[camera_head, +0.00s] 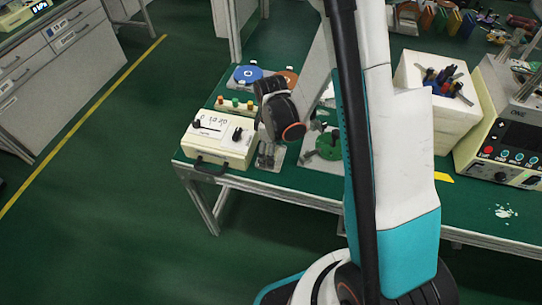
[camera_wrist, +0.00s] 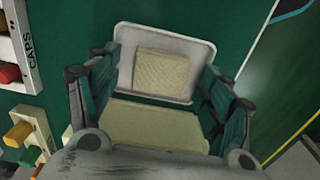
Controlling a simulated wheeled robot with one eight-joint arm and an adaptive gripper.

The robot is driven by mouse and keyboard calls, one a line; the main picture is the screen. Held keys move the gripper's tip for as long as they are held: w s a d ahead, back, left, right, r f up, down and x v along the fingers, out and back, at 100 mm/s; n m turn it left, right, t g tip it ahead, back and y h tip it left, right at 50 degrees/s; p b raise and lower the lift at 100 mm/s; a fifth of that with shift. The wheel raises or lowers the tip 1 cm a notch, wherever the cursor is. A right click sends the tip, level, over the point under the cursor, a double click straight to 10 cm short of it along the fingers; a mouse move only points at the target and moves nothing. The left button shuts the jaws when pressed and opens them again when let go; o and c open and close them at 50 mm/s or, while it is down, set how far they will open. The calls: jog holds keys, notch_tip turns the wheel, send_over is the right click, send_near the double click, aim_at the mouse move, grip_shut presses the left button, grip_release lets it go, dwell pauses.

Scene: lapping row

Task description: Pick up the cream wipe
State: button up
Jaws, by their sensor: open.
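In the wrist view, a cream, textured square, which looks like the cream wipe (camera_wrist: 160,73), lies on a white tray (camera_wrist: 185,36) with rounded corners. My gripper (camera_wrist: 157,66) is open, its two teal-padded fingers to the left and right of the wipe in that picture. I cannot tell the height left between the fingertips and the wipe. A larger plain cream surface (camera_wrist: 155,125) shows nearer, between the fingers; I cannot tell what it is. In the head view my gripper (camera_head: 267,158) points down near the table's front edge. I cannot make out the wipe there.
A cream control box (camera_head: 222,140) stands left of my gripper, with a row of coloured caps (camera_head: 236,104) behind it. A blue disc (camera_head: 248,74) lies further back. A green round fixture (camera_head: 328,147) is close on the right. A white holder with tools (camera_head: 440,105) stands further right.

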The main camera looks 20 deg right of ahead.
jog(key=c, duration=0.9)
jog(key=shift+r, duration=0.15)
notch_tip(320, 180, up, 20)
jog(key=p, duration=0.6)
jog(key=shift+p, duration=0.4)
